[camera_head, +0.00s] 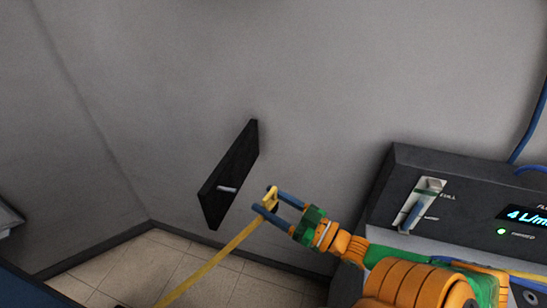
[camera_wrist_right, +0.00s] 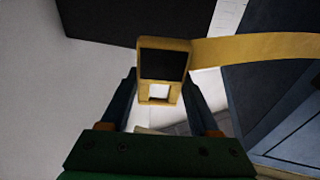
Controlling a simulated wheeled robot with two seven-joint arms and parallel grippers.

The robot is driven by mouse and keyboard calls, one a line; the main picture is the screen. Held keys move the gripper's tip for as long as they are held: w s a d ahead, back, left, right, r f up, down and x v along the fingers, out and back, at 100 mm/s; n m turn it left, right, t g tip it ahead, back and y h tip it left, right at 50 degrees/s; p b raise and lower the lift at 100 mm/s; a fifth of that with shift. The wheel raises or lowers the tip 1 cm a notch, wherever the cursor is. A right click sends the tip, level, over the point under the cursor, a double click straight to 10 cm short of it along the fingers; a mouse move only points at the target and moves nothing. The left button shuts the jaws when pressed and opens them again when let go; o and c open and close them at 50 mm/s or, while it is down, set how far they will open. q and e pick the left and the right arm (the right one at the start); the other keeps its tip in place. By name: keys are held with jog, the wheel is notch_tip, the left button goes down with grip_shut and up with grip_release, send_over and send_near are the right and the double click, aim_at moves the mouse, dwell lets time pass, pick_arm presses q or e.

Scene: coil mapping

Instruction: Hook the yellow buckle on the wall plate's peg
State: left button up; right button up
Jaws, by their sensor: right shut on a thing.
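The yellow buckle (camera_head: 271,197) is held between the blue fingertips of my right gripper (camera_head: 267,201), beside the wall plate. In the right wrist view the buckle (camera_wrist_right: 164,68) is a square yellow frame between the two fingers of my gripper (camera_wrist_right: 160,85), with a yellow strap (camera_wrist_right: 250,48) running off to the right. The black wall plate (camera_head: 230,175) is on the grey wall, with a light metal peg (camera_head: 227,189) sticking out of it. The buckle is to the right of the peg and apart from it in the head view. My left gripper is out of view.
A dark device (camera_head: 390,185) with a lever, a lit display and blue cables stands at the right. The yellow strap (camera_head: 210,263) slopes down left across the tiled floor (camera_head: 140,265). The wall around the plate is bare.

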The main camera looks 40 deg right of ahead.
aim_at(231, 191)
jog(key=shift+w+a, duration=0.15)
jog(key=shift+a, duration=0.25)
jog(key=shift+w+a+b, duration=0.2)
jog(key=shift+w+b, duration=0.15)
jog(key=w+a+b, duration=0.1)
jog(key=w, duration=0.1)
jog(key=w+a+b, duration=0.1)
jog(key=w, duration=0.2)
jog(key=w+a+b, duration=0.1)
jog(key=w, duration=0.1)
jog(key=shift+w+a+f, duration=0.35)
jog(key=shift+s+r, duration=0.1)
jog(key=shift+f+b, duration=0.2)
jog(key=shift+b, duration=0.1)
jog(key=shift+f, duration=0.1)
